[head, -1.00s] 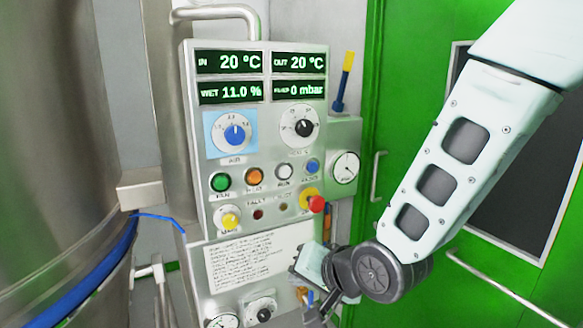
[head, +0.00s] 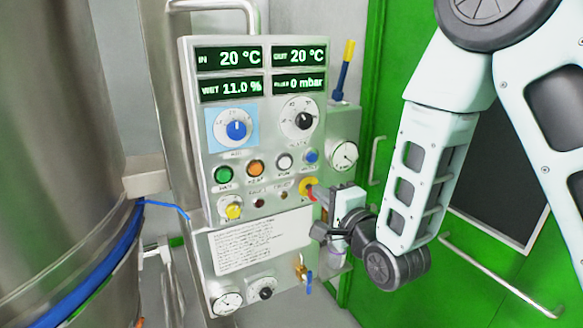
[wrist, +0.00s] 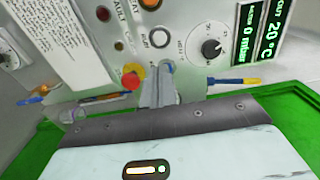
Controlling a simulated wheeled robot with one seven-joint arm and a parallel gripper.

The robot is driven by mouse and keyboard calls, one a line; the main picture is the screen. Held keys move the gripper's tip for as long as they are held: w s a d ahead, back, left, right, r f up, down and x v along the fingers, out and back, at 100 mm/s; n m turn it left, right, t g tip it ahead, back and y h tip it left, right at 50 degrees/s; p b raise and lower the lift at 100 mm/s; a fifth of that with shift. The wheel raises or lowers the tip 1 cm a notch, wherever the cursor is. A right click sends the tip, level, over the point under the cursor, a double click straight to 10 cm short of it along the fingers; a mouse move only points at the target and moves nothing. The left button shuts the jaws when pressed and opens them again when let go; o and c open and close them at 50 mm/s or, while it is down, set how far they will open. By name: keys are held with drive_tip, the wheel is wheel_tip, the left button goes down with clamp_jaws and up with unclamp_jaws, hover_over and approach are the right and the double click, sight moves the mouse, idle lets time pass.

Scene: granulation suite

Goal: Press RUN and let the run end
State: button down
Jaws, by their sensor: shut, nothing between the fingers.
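The control panel (head: 190,130) stands left of my arm. The white RUN button (head: 284,162) sits in its row between the orange HEAT button (head: 255,168) and a blue button (head: 311,156). In the wrist view the RUN button (wrist: 160,38) shows uncovered beyond my fingertips. My gripper (head: 316,233) is at the panel's lower right, below the button row. In the wrist view my gripper (wrist: 165,75) is shut and empty, its tips overlapping the blue button (wrist: 168,65) in the picture. I cannot tell whether they touch anything.
The red stop knob (wrist: 132,78) is beside my fingers. Displays read 20 °C in, 20 °C out, wet 11.0 % and 0 mbar. Dials (head: 237,130) sit above the buttons. A steel vessel (head: 70,150) stands left; a green door (head: 385,100) is behind my arm.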

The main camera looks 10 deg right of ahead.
drive_tip(key=shift+w, duration=0.1)
drive_tip(key=p, duration=0.7)
approach(286, 164)
drive_tip(key=x, duration=0.5)
drive_tip(key=shift+w+a+r, duration=0.1)
drive_tip(key=shift+w+r, duration=0.1)
drive_tip(key=shift+w, duration=0.05)
drive_tip(key=shift+w+a+f+p, duration=0.15)
drive_tip(key=shift+w+p, duration=0.15)
drive_tip(key=shift+w, duration=0.35)
